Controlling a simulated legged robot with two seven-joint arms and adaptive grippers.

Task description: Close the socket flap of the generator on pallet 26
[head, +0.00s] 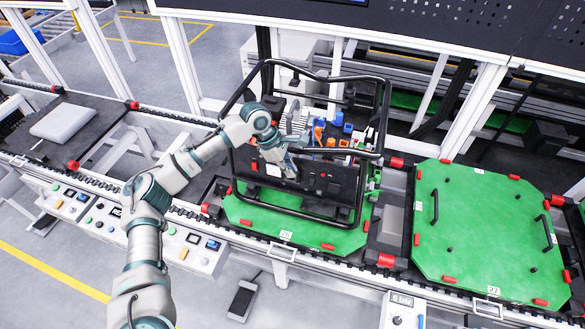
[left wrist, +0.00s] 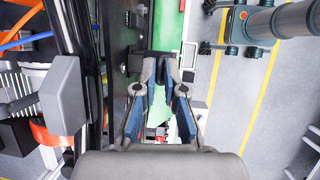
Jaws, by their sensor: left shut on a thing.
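The generator (head: 318,182) has a black tube frame and a dark front panel. It stands on green pallet 26 (head: 262,222), whose label reads 26. My left gripper (head: 291,174) reaches from the left to the generator's front panel. In the left wrist view my left gripper (left wrist: 175,68) has its fingertips close together beside the dark panel (left wrist: 117,60), shut on a small part there. That part is mostly hidden by the fingers; from its place I take it as the socket flap, but its angle cannot be made out. My right gripper is not in view.
The frame tubes run close around my left gripper. Green pallet 27 (head: 478,238) stands to the right and bears no generator. A conveyor section at left holds a grey block (head: 65,122). Control boxes with buttons (head: 130,222) line the front rail.

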